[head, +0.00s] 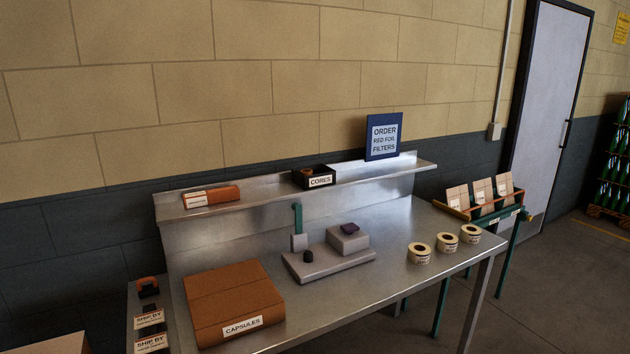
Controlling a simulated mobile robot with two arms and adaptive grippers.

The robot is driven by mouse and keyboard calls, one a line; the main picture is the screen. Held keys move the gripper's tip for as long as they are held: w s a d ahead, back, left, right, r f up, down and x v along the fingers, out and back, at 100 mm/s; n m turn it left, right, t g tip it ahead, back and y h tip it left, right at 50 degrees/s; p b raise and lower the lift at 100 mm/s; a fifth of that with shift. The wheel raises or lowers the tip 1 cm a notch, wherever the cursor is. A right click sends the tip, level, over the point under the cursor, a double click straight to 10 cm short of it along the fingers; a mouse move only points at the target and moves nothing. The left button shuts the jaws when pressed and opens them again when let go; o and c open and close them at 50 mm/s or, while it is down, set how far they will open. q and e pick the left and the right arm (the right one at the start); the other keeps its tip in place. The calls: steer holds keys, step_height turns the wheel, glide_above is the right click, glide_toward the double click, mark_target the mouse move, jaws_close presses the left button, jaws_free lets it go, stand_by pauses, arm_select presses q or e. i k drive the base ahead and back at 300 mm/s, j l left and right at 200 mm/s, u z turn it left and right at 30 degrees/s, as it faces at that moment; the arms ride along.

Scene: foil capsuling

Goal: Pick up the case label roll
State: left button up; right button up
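Three cream label rolls with dark cores stand in a slanting row near the right end of the metal table (395,285): a front-left roll (419,258), a middle roll (447,245) and a back-right roll (470,236). Each has small print on its side, too small to read, so I cannot tell which is the case label roll. The rolls sit close together with small gaps. Neither of my grippers is in the head view.
A brown CAPSULES box (233,308) lies front left on the table. A grey device (328,262) stands mid-table. A rack with cartons (482,199) stands right.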

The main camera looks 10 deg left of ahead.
mark_target(471, 234)
steer(key=l+u, duration=0.15)
steer(key=l, duration=0.6)
steer(key=l+u, duration=0.15)
steer(key=l, duration=0.55)
steer(key=l+u, duration=0.1)
steer(key=l, duration=0.65)
steer(key=k+l+u, duration=0.15)
steer(key=l, duration=0.55)
steer(key=k+l+u, duration=0.15)
steer(key=l, duration=0.55)
steer(key=k+l+u, duration=0.15)
steer(key=l, duration=0.6)
steer(key=k+l+u, duration=0.15)
steer(key=l, duration=0.5)
steer(key=k+l+u, duration=0.15)
steer(key=l, duration=0.55)
steer(key=k, duration=0.05)
